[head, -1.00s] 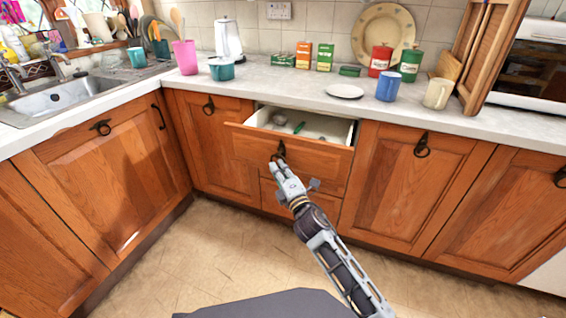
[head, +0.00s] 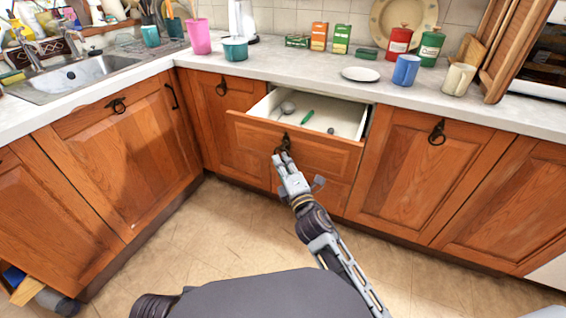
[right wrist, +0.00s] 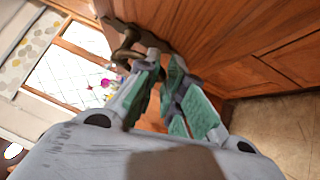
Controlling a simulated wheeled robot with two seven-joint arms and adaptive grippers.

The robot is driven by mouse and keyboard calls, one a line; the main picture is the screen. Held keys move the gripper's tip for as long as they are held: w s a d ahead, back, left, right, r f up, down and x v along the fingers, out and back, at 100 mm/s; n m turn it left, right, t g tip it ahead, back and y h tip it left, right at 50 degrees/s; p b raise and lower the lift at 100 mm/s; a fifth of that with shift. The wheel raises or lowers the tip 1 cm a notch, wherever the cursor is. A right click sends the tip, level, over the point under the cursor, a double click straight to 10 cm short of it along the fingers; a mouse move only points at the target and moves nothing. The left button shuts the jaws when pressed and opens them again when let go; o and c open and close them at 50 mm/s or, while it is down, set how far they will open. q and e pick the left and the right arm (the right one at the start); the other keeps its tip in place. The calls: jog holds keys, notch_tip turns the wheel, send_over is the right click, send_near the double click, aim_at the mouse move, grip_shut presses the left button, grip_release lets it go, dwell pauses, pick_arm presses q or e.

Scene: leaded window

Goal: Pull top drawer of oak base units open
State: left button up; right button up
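The top drawer (head: 310,143) of the oak base units stands partly open, sticking out below the worktop. Inside its pale tray lie a green-handled utensil (head: 307,117) and a ladle-like metal piece (head: 288,107). Its dark ring handle (head: 285,142) hangs at the middle of the front and also shows in the right wrist view (right wrist: 128,46). My right gripper (head: 282,159) is at this handle; in the right wrist view its green-padded fingertips (right wrist: 165,60) are close together at the ring, which they partly hide. My left gripper is not in view.
The worktop (head: 300,75) above holds a white plate (head: 361,74), a blue mug (head: 405,69) and a cream mug (head: 458,79). Cupboards with ring handles flank the drawer. A sink (head: 85,75) is at left. The tiled floor (head: 205,230) in front is clear.

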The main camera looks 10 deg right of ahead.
jog(key=shift+o, duration=1.4)
jog(key=shift+r, duration=0.2)
